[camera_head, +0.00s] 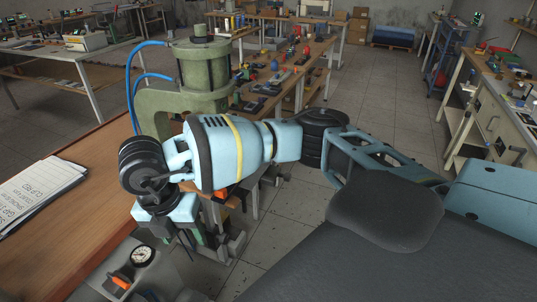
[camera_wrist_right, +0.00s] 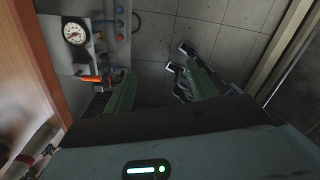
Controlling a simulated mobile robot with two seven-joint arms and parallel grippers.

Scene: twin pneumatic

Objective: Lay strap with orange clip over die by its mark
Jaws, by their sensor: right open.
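An orange piece (camera_head: 122,282) lies on the grey box by the gauge; an orange piece also shows beside the gauge in the right wrist view (camera_wrist_right: 95,79). Another orange patch (camera_head: 222,195) shows just behind my right wrist. I cannot tell which, if either, is the strap's clip, and I make out no strap band. The die and its mark are not clearly visible; my arm covers the lower part of the green press (camera_head: 200,75). My right gripper (camera_head: 190,240) points down in front of the press. Its fingers (camera_wrist_right: 160,88) are apart with nothing between them.
A round gauge (camera_head: 142,256) sits on the grey box. A wooden table (camera_head: 95,205) with a printed sheet (camera_head: 38,192) is at left. Blue hoses (camera_head: 133,85) run to the press. A cluttered bench (camera_head: 275,75) stands behind. Open floor (camera_head: 385,90) lies at centre right.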

